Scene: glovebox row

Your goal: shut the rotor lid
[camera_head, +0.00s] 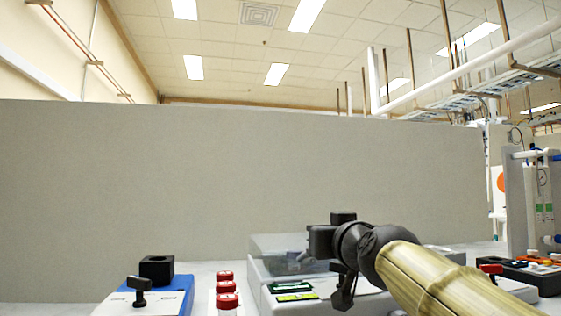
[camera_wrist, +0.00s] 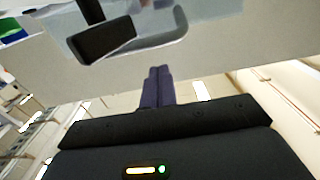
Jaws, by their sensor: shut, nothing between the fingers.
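The rotor machine is a white-grey box (camera_head: 262,297) with a green-lit panel, low in the middle of the head view. Its clear, smoky lid (camera_head: 270,246) shows above the body; its exact angle is hard to tell. In the wrist view, a clear panel with a black block (camera_wrist: 105,40), probably the lid and its handle, is at the top. My gripper (camera_wrist: 158,72) is shut and empty, its dark fingers together just below and right of that block. I cannot tell whether they touch the panel. In the head view my wrist hides the machine's right part.
A blue-and-white device (camera_head: 165,301) with a black block and knob stands at left. Red-capped tubes (camera_head: 227,288) stand between it and the machine. A dark tray with colored items (camera_head: 535,268) is at far right. A grey partition (camera_head: 200,190) closes the back.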

